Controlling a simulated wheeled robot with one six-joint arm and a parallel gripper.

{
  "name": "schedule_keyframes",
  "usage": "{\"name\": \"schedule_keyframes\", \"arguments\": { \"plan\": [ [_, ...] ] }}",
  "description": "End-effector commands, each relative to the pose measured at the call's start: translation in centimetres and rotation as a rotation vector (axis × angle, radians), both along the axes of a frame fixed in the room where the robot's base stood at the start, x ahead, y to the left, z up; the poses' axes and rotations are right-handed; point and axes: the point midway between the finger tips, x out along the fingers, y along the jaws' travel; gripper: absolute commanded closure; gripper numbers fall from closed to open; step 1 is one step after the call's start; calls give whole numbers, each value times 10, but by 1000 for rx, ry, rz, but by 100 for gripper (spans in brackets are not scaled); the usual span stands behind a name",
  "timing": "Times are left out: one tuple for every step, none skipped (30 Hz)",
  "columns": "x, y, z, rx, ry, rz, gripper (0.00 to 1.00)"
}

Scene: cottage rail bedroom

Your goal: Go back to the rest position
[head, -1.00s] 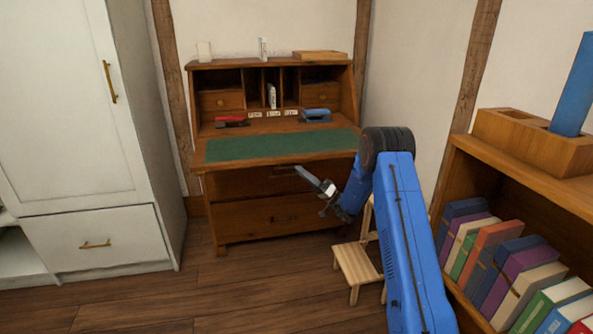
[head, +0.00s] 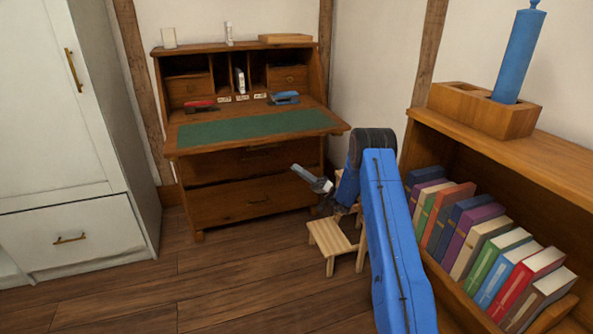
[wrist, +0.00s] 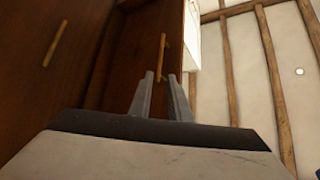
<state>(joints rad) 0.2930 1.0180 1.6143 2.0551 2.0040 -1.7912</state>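My blue arm reaches forward in the head view, with my gripper (head: 300,172) in front of the wooden desk's lower drawers. In the wrist view my gripper (wrist: 160,75) shows two grey fingers with a gap between them and nothing held. Dark brown drawer fronts with brass-coloured handles lie beyond the fingers, and the wall appears turned on its side. In the head view the gripper is small, and any contact with the desk cannot be made out.
The desk (head: 185,150) has a green mat (head: 250,125), a red stapler (head: 200,105) and a blue one (head: 284,97). A wooden step stool (head: 330,238) stands close beside my arm. A bookshelf (head: 500,150) is at right, a white wardrobe (head: 70,150) at left.

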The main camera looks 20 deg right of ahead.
Motion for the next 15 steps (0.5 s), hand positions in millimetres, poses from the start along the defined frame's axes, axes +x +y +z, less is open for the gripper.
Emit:
{"name": "schedule_keyframes", "arguments": {
  "plan": [
    [0,0,0,0,0,0,83],
    [0,0,0,0,0,0,83],
    [0,0,0,0,0,0,83],
    [0,0,0,0,0,0,83],
    [0,0,0,0,0,0,83],
    [0,0,0,0,0,0,83],
    [0,0,0,0,0,0,83],
    [0,0,0,0,0,0,83],
    [0,1,1,0,1,1,83],
    [-1,1,2,-2,2,4,83],
    [-1,3,4,-4,4,10,83],
    [-3,6,7,-10,10,21,83],
    [-5,9,12,-14,14,32,83],
    [-7,13,17,-21,21,47,83],
    [-10,19,25,-34,35,72,83]
  ]
}}
